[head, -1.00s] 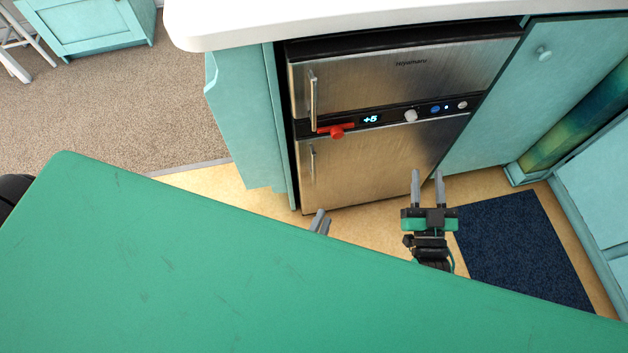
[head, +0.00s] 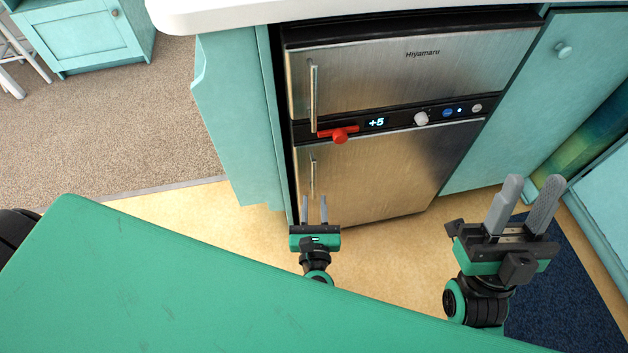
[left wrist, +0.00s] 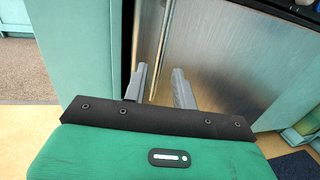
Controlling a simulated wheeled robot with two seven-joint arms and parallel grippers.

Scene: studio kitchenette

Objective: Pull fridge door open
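The steel fridge has an upper door (head: 410,80) and a lower door (head: 385,175), both shut. The upper handle (head: 313,95) and lower handle (head: 313,178) are vertical bars near the left edge. My left gripper (head: 314,208) is open in front of the lower door, just below the lower handle in the head view. In the left wrist view, its fingers (left wrist: 161,90) are apart, with a vertical handle bar (left wrist: 164,35) showing between them; contact cannot be told. My right gripper (head: 522,205) is open and empty, right of the fridge.
A red latch-like piece (head: 340,134) sits on the control strip between the doors. A white counter (head: 220,12) overhangs above. Teal cabinets flank the fridge, and a dark blue mat (head: 570,285) lies at right. Tan floor (head: 385,255) in front is clear.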

